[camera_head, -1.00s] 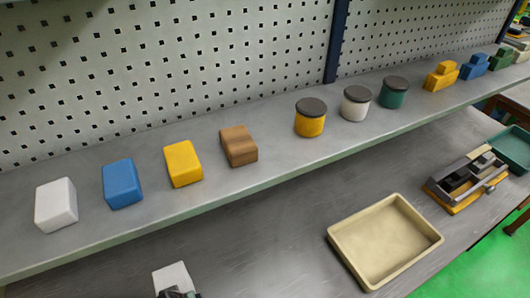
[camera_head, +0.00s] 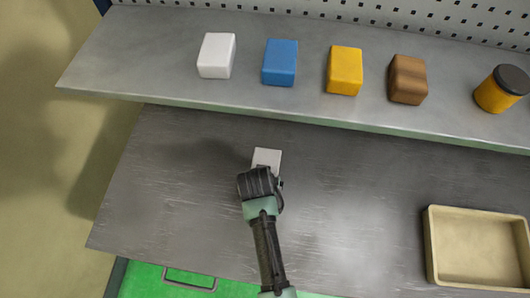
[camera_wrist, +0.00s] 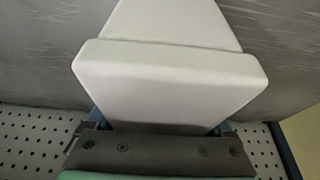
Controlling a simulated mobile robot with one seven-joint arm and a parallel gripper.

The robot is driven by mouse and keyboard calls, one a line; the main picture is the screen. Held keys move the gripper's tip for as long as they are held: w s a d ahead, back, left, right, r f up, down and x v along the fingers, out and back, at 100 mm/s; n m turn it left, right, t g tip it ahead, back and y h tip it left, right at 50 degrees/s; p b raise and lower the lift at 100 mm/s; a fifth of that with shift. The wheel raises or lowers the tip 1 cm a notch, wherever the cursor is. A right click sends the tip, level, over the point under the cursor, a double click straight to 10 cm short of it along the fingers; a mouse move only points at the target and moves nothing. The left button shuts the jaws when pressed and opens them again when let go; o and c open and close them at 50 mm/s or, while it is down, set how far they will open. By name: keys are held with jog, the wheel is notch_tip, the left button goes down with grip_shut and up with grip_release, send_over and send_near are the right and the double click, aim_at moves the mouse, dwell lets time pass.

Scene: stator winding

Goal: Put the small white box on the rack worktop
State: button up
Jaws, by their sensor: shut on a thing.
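A small white box (camera_head: 267,157) is at my gripper (camera_head: 264,173), over the lower grey rack worktop (camera_head: 190,200). My gripper is shut on this box, and my arm covers its near side. I cannot tell from the head view whether the box touches the worktop. In the wrist view the white box (camera_wrist: 165,85) fills the middle, held at my gripper's dark fingers (camera_wrist: 157,130). Another white box (camera_head: 216,55) stands on the upper shelf, at the left end of the row.
The upper shelf (camera_head: 150,60) also holds a blue box (camera_head: 280,62), a yellow box (camera_head: 345,70), a brown box (camera_head: 408,80) and a yellow jar with dark lid (camera_head: 500,90). A beige tray (camera_head: 431,250) lies on the worktop at right. Worktop left of my arm is clear.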

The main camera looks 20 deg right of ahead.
jog(key=shift+f, duration=1.65)
jog(key=o, duration=1.5)
jog(key=shift+f, duration=0.15)
jog(key=v, duration=1.2)
